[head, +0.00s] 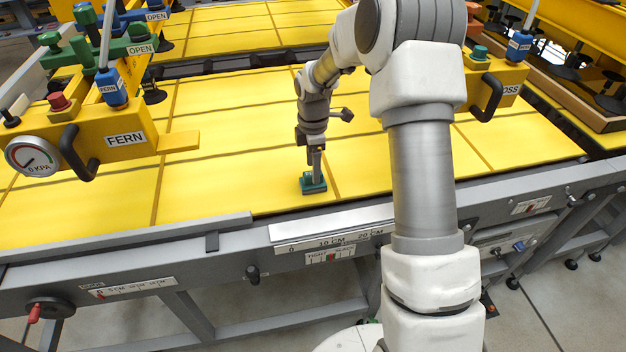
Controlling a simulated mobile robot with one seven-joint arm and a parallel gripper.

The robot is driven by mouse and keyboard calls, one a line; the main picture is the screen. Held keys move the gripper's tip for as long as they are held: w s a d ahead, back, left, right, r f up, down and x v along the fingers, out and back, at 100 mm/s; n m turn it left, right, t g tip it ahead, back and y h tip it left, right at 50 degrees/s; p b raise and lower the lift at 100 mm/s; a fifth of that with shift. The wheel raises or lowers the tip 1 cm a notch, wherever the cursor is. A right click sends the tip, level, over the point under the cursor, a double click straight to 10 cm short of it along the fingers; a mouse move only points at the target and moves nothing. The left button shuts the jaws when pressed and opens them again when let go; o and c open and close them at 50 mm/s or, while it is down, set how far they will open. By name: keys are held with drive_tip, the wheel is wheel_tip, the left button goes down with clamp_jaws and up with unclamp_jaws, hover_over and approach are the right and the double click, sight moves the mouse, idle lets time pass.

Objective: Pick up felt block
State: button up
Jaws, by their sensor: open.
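A small dark green block (312,185), which looks like the felt block, lies on the yellow table surface close to its front edge. My gripper (317,180) points straight down from above, with its fingertips at the block. The fingers partly cover the block's middle. The jaws are open; whether they straddle the block or touch it is too small to tell.
The yellow FERN lifter (127,139) with gauge and black handle stands at the left. A second yellow lifter (500,75) stands at the right behind my arm. A metal rule (330,236) runs along the front rail. The yellow surface (220,190) left of the block is clear.

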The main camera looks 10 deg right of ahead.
drive_tip(key=shift+f, duration=1.4)
clamp_jaws()
wheel_tip(320, 180, up, 10)
drive_tip(key=shift+r+b, duration=0.1)
drive_tip(key=shift+b, duration=0.2)
